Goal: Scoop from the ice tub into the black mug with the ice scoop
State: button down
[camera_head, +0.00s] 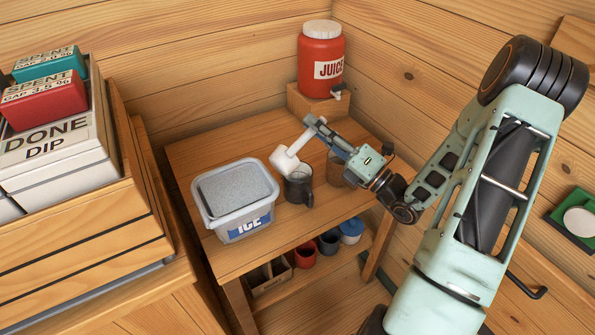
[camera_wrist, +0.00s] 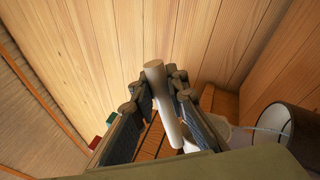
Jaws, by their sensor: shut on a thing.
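The white ice scoop (camera_head: 285,160) is held by its handle in my gripper (camera_head: 313,124). Its head hangs just above and left of the black mug's rim in the head view. Whether it holds ice cannot be told. The black mug (camera_head: 299,189) stands upright on the table, right of the ice tub. The white ice tub (camera_head: 248,229), with an ICE label, is full of grey, grainy material. In the wrist view the scoop handle (camera_wrist: 163,100) lies between the two fingers of my gripper (camera_wrist: 162,82).
A brownish see-through container (camera_head: 336,172) stands right of the mug, partly behind my gripper. A red juice dispenser (camera_head: 321,62) stands on a wooden block (camera_head: 309,103) at the back. Cups, including a red one (camera_head: 304,254), sit on the shelf below. A wooden crate (camera_head: 80,235) is at left.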

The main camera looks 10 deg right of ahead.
jog(key=f+m, duration=0.1)
jog(key=w+d+f, duration=0.1)
jog(key=shift+d+f+m+t, duration=0.3)
jog(key=shift+f+m, duration=0.05)
jog(key=shift+m, duration=0.05)
dwell(0.5)
jog(key=shift+w+d+f+m+t+h+p, duration=0.25)
jog(key=shift+d+f+m+h+p, duration=0.2)
jog(key=shift+m, duration=0.3)
jog(key=shift+w+d+f+m+t+h+p, duration=0.2)
jog(key=shift+f+m+h+p, duration=0.15)
jog(key=shift+m+p, duration=0.35)
jog(key=shift+w+d+f+m+t+h+p, duration=0.15)
jog(key=shift+w+d+f+m+h+p, duration=0.2)
jog(key=shift+m, duration=0.5)
jog(key=shift+w+d+r+m+t+h+p, duration=0.15)
jog(key=shift+d+m+h+p, duration=0.15)
jog(key=shift+m+p, duration=0.35)
jog(key=shift+w+d+f+m+t+h+p, duration=0.15)
jog(key=shift+m+h+p, duration=0.1)
jog(key=shift+m+p, duration=0.45)
jog(key=shift+w+d+r+m+t+h+p, duration=0.15)
jog(key=shift+d+m+h+p, duration=0.15)
jog(key=shift+m+p, duration=0.35)
dwell(0.7)
jog(key=shift+m, duration=0.6)
